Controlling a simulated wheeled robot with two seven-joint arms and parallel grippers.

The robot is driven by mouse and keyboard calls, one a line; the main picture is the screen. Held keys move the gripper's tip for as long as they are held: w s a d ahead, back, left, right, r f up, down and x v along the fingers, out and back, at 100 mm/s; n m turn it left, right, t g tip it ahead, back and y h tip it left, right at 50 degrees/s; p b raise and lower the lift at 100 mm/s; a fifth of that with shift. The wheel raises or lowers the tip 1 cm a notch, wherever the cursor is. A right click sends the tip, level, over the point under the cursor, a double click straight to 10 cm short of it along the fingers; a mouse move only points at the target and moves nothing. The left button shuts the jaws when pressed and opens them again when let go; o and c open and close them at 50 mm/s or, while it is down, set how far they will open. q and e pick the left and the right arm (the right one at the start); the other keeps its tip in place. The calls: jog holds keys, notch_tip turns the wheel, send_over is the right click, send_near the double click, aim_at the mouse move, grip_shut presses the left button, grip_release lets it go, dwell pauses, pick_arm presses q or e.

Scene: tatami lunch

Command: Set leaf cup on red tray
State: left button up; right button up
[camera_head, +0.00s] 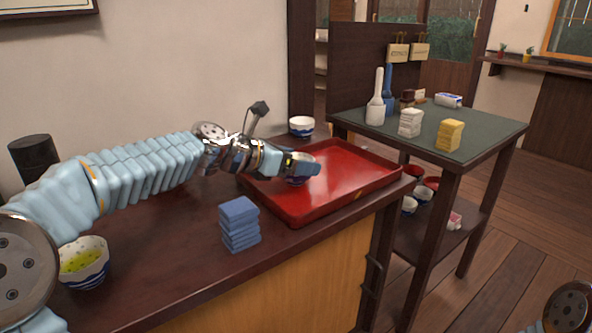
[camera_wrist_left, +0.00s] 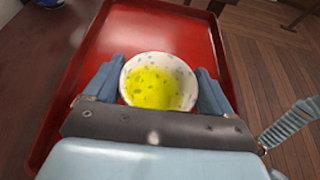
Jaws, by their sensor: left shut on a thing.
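My left gripper (camera_head: 303,166) is over the left part of the red tray (camera_head: 352,178), shut on a small white cup (camera_wrist_left: 158,66). The cup has dark leaf-like specks inside its rim and holds yellow-green liquid. In the left wrist view, the blue fingers grip the cup from both sides, with the red tray's floor (camera_wrist_left: 150,30) around it. In the head view the fingers hide most of the cup. I cannot tell whether its base touches the tray. My right gripper is out of view.
A cup of green liquid (camera_head: 84,262) stands at the counter's left front. A stack of blue blocks (camera_head: 239,224) is left of the tray. A green-topped side table (camera_head: 400,148) holds several items. The tray's right half is clear.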

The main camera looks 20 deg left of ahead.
pick_arm(q)
jog(key=shift+f, duration=0.35)
jog(key=o, duration=1)
jog(key=shift+s+a+r, duration=0.1)
jog(key=shift+a+r, duration=0.05)
jog(key=v, duration=1.1)
jog(key=shift+s+a+r+p, duration=0.1)
jog(key=shift+s+r+p, duration=0.15)
jog(key=shift+p, duration=0.05)
